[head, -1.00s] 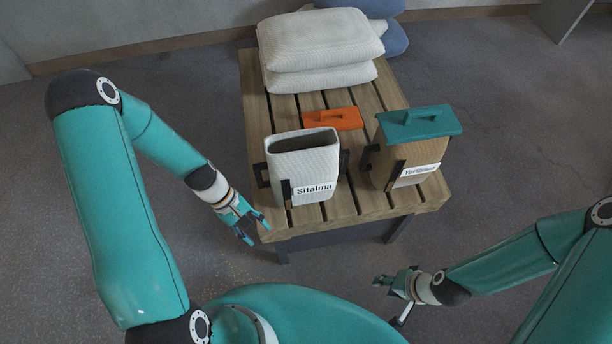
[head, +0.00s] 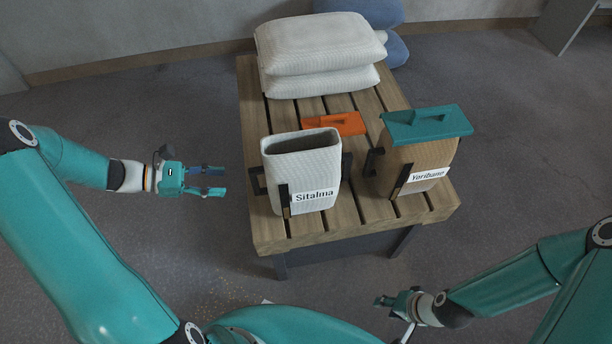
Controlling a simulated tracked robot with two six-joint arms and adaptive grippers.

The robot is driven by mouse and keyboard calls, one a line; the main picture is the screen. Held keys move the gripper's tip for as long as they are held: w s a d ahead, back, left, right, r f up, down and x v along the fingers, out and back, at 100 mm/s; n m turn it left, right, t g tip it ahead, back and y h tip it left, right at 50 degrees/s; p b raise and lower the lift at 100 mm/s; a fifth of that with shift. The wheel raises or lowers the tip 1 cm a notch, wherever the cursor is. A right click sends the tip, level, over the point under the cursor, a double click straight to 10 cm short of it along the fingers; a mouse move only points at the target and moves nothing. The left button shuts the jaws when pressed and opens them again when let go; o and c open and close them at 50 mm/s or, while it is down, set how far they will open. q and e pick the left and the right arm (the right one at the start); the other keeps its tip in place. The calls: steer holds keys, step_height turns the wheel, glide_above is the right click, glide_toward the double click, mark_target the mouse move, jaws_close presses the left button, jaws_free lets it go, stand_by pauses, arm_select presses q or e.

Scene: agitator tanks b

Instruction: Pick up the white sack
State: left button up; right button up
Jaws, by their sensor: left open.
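An open-topped white sack (head: 316,178) labelled "Sitalma" stands upright at the near left of the slatted wooden table, with dark handles on its sides. My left gripper (head: 223,181) is open and empty to the left of this sack, pointing right at it, with a gap between fingertips and handle. My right gripper (head: 382,301) is low at the front right, away from the sack; its fingers are too small to read.
On the wooden table (head: 270,233) are a brown sack (head: 425,162) labelled "Yoribano" with a teal lid (head: 427,124), an orange lid (head: 335,123), and stacked white pillow-like bags (head: 318,45) at the back. Blue bags (head: 395,50) lie behind.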

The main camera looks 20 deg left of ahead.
arm_select(q)
steer(key=x, duration=0.9)
steer(key=shift+a+f, duration=0.1)
jaws_close()
stand_by(0.4)
